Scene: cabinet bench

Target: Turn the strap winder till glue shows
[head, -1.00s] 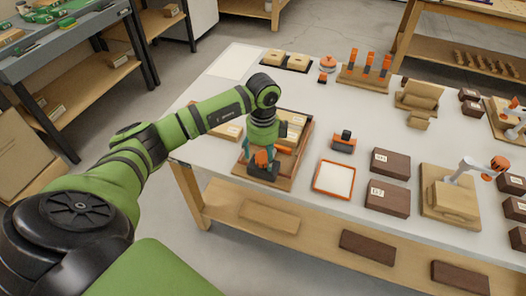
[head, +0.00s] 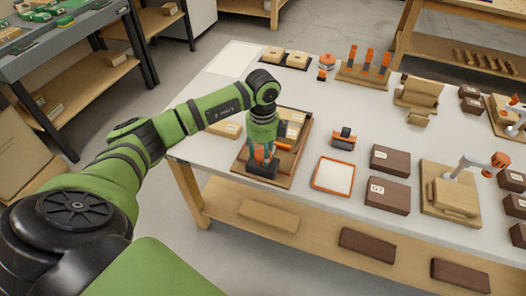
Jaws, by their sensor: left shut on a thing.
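My left gripper (head: 263,159) points down over the near side of a wooden tray (head: 240,171) at the left end of the white table. It is shut on what appears to be the strap winder (head: 263,168), a small dark piece low in the tray. The fingers and wrist cover most of it, so its shape and turn are hard to tell. An orange part (head: 284,146) shows just right of the gripper. I cannot read the word glue anywhere. My right gripper is not in view.
Pale labelled blocks (head: 293,130) lie behind the gripper in the tray. An orange-rimmed white tray (head: 333,175), a small black-and-orange device (head: 343,138) and dark labelled boxes (head: 388,194) stand to the right. Bare table lies between them.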

